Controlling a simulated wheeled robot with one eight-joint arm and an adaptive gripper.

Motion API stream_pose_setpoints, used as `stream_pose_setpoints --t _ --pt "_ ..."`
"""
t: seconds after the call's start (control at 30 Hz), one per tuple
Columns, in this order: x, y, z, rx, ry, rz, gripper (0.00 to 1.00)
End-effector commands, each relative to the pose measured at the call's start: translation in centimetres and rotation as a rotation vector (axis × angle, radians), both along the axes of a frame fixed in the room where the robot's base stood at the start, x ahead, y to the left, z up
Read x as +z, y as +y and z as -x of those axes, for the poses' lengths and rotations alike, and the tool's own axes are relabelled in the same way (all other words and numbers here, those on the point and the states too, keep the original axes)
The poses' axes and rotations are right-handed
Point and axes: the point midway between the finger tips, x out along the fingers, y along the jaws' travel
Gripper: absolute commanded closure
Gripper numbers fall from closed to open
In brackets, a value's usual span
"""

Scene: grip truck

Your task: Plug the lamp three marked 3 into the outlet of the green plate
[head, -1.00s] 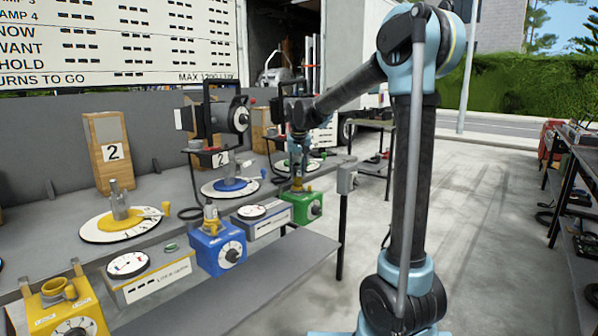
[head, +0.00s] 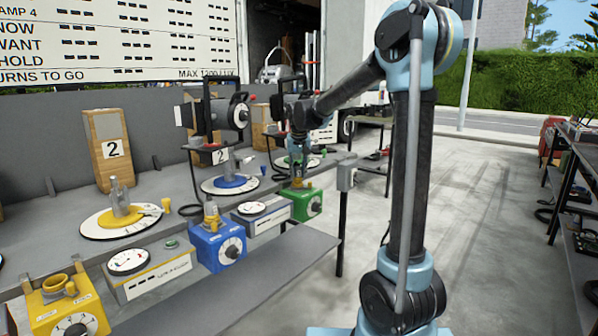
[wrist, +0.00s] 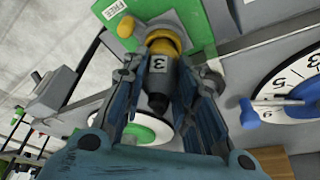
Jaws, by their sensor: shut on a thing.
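The plug marked 3 (wrist: 158,66) is grey with a white label and a dark rear end. My gripper (wrist: 160,85) is shut on it; the fingers lie along both sides. The plug's front end meets the yellow ring (wrist: 165,38) of the outlet on the green plate (wrist: 190,15). I cannot tell how deep it sits. In the head view, my gripper (head: 298,160) points down over the green box (head: 314,203) at the bench's front edge, hiding most of the plug.
The blue box (head: 218,247) with a plug standing in its top and the yellow box (head: 62,301) with a yellow ring are nearer along the bench edge. Grey meter boxes (head: 158,280) stand between them. A lamp (head: 238,112) stands behind.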

Motion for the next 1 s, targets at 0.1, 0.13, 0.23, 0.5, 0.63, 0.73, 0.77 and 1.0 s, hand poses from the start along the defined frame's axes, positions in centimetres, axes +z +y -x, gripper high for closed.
stream_pose_setpoints --t 0.1,0.13,0.23,0.5,0.63,0.73,0.77,1.0 --pt "-0.2 0.0 0.0 0.000 0.000 0.000 1.00" --pt "-0.2 0.0 0.0 0.000 0.000 0.000 1.00" --pt "-0.4 0.0 0.0 0.000 0.000 0.000 1.00" --pt "-0.8 0.0 0.0 0.000 0.000 0.000 1.00" --pt "-0.9 0.0 0.0 0.000 0.000 0.000 1.00" --pt "-1.1 0.0 0.0 0.000 0.000 0.000 1.00" --pt "-1.1 0.0 0.0 0.000 0.000 0.000 1.00" --pt "-1.3 0.0 0.0 0.000 0.000 0.000 0.50"
